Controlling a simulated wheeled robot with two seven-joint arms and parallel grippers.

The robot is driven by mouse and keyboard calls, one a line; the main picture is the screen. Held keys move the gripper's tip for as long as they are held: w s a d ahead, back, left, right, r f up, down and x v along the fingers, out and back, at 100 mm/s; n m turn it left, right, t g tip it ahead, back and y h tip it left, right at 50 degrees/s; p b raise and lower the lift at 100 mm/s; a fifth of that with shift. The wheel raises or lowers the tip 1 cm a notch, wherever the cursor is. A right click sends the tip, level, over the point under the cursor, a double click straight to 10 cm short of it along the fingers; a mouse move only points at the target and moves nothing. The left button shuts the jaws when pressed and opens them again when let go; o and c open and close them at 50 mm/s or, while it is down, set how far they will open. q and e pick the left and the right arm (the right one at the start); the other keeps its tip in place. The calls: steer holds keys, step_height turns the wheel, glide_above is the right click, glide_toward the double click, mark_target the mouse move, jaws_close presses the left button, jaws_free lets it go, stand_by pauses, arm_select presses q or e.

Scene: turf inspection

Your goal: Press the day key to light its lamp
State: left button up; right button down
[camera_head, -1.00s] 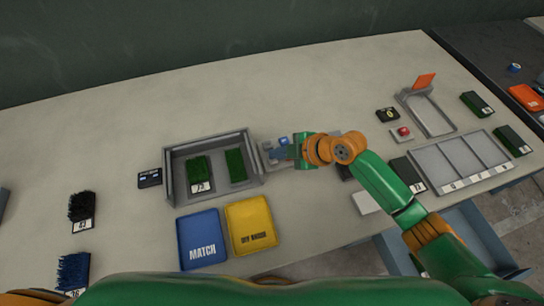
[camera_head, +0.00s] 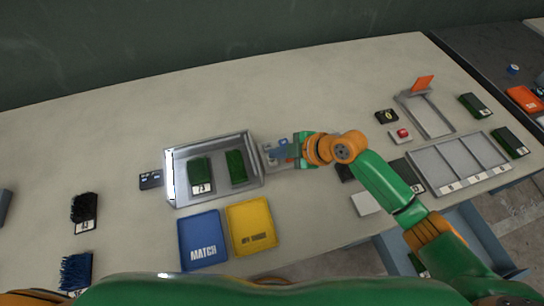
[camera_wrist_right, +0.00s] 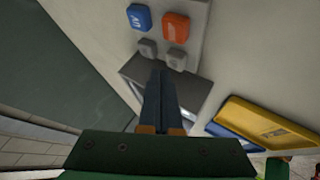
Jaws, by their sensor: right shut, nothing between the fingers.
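The key panel (camera_head: 272,157) stands right of the grey inspection tray, partly hidden by my right gripper in the head view. In the right wrist view it has a blue key marked UV (camera_wrist_right: 139,17), an orange key (camera_wrist_right: 175,28) and two grey keys (camera_wrist_right: 147,48) (camera_wrist_right: 177,59). I cannot read which is the day key. My right gripper (camera_head: 287,150) is shut and empty, its fingertips (camera_wrist_right: 158,76) close to the grey keys; contact is unclear. The tray (camera_head: 215,199) holds two green turf samples (camera_head: 201,168) (camera_head: 236,166), and its left wall glows white. My left gripper is out of view.
A small dark display (camera_head: 150,180) sits left of the tray. A red button (camera_head: 403,133) and a divided rack (camera_head: 445,150) are on the right. The back of the table is clear.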

mark_target(277, 161)
step_height(277, 161, up, 6)
steer(key=p, duration=0.5)
